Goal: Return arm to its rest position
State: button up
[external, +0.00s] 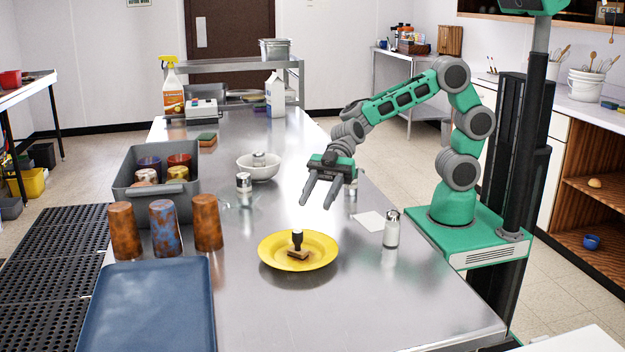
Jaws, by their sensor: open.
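My gripper (318,204) is open and empty. It hangs above the steel counter (270,325), with its fingers pointing down and a little left. My arm reaches in from its green base at the right side of the counter. A yellow plate (272,262) with a small brown block and a dark-topped item (297,243) on it lies in front of the gripper, apart from it. A shaker partly hidden behind the gripper stands on the counter.
A white bowl (258,168), another shaker (244,185), a grey bin of cups (128,180), rusty-looking tumblers (163,228) and a blue tray (150,310) stand to the left. The front right counter is clear.

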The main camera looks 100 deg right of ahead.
jog(key=s+d+r+m+g+h+p, duration=0.1)
jog(key=s+d+r+m+h+p, duration=0.4)
jog(key=s+d+r+p, duration=0.4)
jog(key=s+d+r+m+g+h+p, duration=0.1)
jog(key=s+d+r+m+h+p, duration=0.4)
jog(key=s+d+r+p, duration=0.4)
notch_tip(320, 180, up, 4)
jog(key=p, duration=0.7)
jog(key=shift+s+r+g+h, duration=0.15)
jog(key=shift+g+h, duration=0.15)
jog(key=shift+h, duration=0.1)
